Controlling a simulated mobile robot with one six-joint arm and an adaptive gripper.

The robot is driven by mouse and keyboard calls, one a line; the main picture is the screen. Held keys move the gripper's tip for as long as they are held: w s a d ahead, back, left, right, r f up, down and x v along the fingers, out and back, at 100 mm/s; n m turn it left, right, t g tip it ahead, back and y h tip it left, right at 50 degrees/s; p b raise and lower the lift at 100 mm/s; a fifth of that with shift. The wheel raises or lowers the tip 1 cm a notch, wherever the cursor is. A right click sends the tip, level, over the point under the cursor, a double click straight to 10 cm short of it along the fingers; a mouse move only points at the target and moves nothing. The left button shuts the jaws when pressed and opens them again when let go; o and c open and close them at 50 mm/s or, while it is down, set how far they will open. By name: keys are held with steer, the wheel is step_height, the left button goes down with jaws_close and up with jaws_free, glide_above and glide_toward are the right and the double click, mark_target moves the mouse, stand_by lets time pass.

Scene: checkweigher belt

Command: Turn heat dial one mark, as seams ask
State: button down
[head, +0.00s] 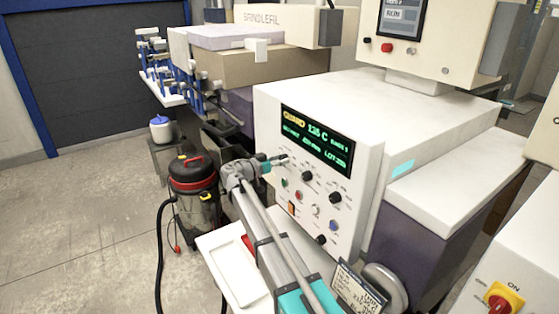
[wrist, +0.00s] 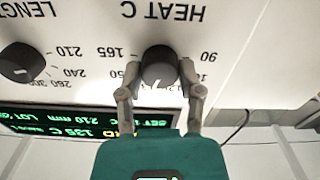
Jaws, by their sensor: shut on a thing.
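The heat dial (wrist: 160,68) is a dark round knob on a white panel, shown upside down in the wrist view under the label HEAT C. Marks such as 165 and 90 stand around it. My gripper (wrist: 161,80) has one finger on each side of the dial and is shut on it. In the head view my gripper (head: 279,161) is at the upper left of the control panel (head: 345,200), just below the display (head: 318,138). The display reads 135 C in green. The dial's pointer is hard to make out, and the seams cannot be seen.
The length dial (wrist: 22,63) is beside the heat dial. Several other knobs and coloured buttons sit below the display. A white tray (head: 228,262) and a small card (head: 358,290) are near my arm. A vacuum cleaner (head: 195,190) stands on the floor at left.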

steer(key=shift+n, duration=3.9)
steer(key=shift+c, duration=1.3)
jaws_free()
steer(key=shift+d, duration=0.1)
